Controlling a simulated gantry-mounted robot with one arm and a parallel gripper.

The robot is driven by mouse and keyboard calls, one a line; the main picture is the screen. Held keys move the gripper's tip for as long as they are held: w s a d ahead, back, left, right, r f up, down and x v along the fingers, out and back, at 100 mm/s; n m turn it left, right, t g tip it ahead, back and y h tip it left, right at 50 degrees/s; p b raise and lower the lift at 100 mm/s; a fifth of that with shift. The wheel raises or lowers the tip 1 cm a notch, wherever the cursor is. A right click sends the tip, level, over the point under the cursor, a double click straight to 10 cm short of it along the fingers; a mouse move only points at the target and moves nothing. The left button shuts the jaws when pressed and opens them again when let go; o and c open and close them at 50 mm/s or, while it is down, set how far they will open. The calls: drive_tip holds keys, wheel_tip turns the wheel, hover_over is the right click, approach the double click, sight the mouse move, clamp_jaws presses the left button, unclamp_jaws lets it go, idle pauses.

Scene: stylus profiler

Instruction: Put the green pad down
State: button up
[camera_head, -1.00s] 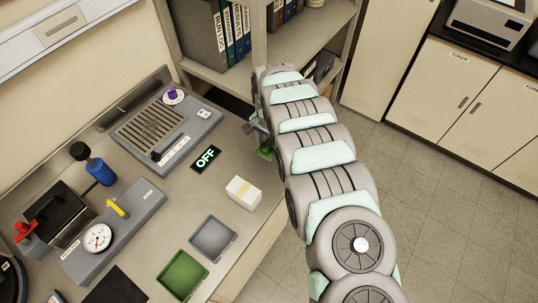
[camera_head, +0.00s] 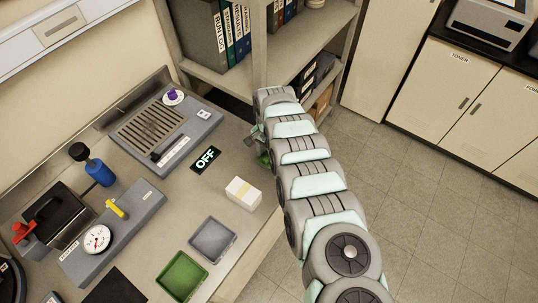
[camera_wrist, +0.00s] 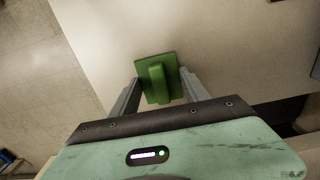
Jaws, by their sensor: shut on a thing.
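The green pad (camera_wrist: 143,70) is a flat square with a raised grip bar. In the wrist view my gripper (camera_wrist: 158,80) is shut on it, with one finger on each side of the bar. In the head view the green pad (camera_head: 264,159) shows only in part beside my arm, near the right edge of the bench. My gripper (camera_head: 257,137) is mostly hidden there by my arm. The wrist view shows the pale bench top below the pad; I cannot tell whether the pad touches it.
The bench holds a white block (camera_head: 243,193), a grey tray (camera_head: 213,240), a green tray (camera_head: 182,277), an OFF sign (camera_head: 205,159) and a grilled grey unit (camera_head: 150,128). A gauge device (camera_head: 97,239) stands at left. Shelves with binders (camera_head: 222,40) rise behind.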

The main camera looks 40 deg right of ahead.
drive_tip(key=shift+f, duration=0.2)
drive_tip(key=o, duration=1.2)
wheel_tip(320, 180, up, 12)
drive_tip(key=shift+r, duration=0.15)
idle(0.3)
